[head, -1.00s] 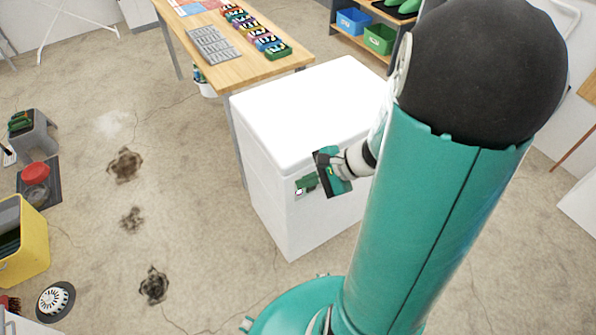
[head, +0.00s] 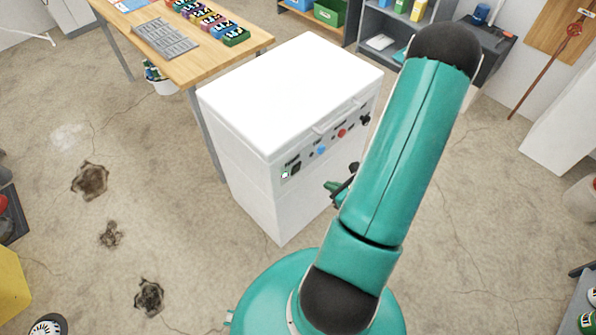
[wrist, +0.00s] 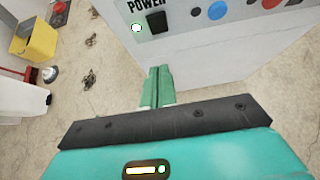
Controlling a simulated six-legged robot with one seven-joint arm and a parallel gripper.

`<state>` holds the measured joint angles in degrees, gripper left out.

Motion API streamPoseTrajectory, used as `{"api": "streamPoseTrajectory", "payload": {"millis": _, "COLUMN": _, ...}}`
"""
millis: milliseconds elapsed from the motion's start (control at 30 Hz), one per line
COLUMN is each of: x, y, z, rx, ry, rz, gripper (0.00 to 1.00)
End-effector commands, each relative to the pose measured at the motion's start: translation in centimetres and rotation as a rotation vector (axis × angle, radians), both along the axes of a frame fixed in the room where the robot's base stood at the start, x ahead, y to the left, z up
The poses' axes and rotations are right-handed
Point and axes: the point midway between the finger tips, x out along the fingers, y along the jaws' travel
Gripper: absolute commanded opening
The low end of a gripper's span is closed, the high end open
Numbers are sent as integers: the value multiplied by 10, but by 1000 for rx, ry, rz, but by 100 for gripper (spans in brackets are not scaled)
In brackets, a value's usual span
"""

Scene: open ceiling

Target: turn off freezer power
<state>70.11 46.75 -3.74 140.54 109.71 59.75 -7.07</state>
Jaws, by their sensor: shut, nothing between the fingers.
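The white chest freezer (head: 285,95) stands on the floor in front of me, lid closed. Its front panel holds a black power switch (head: 296,168) at the left end, with a small green-ringed white light (head: 285,175) beside it. In the wrist view the switch (wrist: 157,22) sits under the word POWER, and the light (wrist: 136,28) is left of it. My gripper (wrist: 157,72) is shut and empty, its green fingers pointing at the freezer front below the switch, apart from it. In the head view the gripper (head: 333,188) is partly hidden by my arm.
Right of the switch are a blue button (head: 320,151), a red button (head: 342,133) and a black knob (head: 365,119). A wooden table (head: 185,65) stands behind left, shelves (head: 375,20) behind right. The floor at left has dark, broken patches (head: 90,180).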

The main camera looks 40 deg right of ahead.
Motion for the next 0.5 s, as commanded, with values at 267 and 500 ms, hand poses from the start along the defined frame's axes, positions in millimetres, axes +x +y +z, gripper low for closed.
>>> {"api": "streamPoseTrajectory", "payload": {"millis": 267, "x": 0, "y": -1, "z": 0, "rx": 0, "ry": -1, "rz": 3, "gripper": 0}}
{"api": "streamPoseTrajectory", "payload": {"millis": 500, "x": 19, "y": 2, "z": -12, "rx": 1, "ry": -1, "rz": 8, "gripper": 0}}
